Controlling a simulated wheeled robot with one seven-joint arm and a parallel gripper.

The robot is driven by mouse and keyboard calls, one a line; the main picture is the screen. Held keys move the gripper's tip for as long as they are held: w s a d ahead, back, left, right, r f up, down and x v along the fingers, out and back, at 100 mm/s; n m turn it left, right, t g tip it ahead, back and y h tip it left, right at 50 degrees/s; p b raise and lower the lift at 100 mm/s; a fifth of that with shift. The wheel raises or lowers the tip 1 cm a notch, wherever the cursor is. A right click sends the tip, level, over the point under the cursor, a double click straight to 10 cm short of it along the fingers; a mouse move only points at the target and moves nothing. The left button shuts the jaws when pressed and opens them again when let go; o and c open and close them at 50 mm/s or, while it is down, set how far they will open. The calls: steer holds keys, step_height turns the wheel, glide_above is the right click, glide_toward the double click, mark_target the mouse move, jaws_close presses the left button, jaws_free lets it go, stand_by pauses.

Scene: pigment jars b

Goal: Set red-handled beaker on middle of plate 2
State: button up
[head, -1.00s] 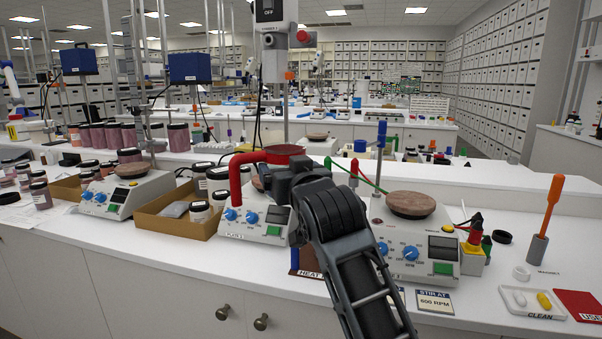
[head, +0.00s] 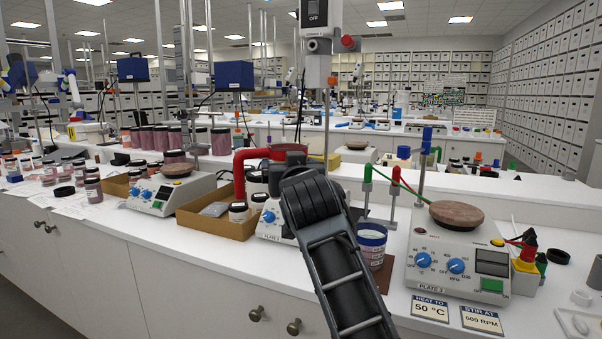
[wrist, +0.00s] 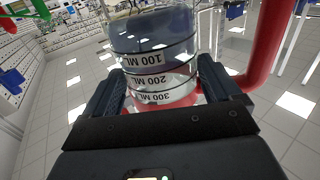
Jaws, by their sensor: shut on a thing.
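The red-handled beaker (head: 240,172) is at the centre of the head view, its red handle hanging to the left of a red band. In the wrist view the clear beaker (wrist: 155,62) has several ML marks, with the red handle at right. My gripper (head: 287,163) is shut on it; in the wrist view the fingers (wrist: 160,85) press its two sides. Plate 2 (head: 268,217), a white unit with a blue knob, stands below and behind my arm. Its top disc is hidden, so I cannot tell the gap between beaker and disc.
Plate 3 (head: 450,262) with a brown disc (head: 456,214) stands at right. A blue-rimmed white tub (head: 371,243) stands between it and my arm. A cardboard box (head: 206,226) of jars is left of plate 2. A vertical stand rises behind the beaker.

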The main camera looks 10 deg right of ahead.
steer(key=w+a+b, duration=0.2)
steer(key=w+a, duration=0.1)
steer(key=a, duration=0.2)
steer(key=shift+w, duration=0.25)
steer(key=shift+r, duration=0.15)
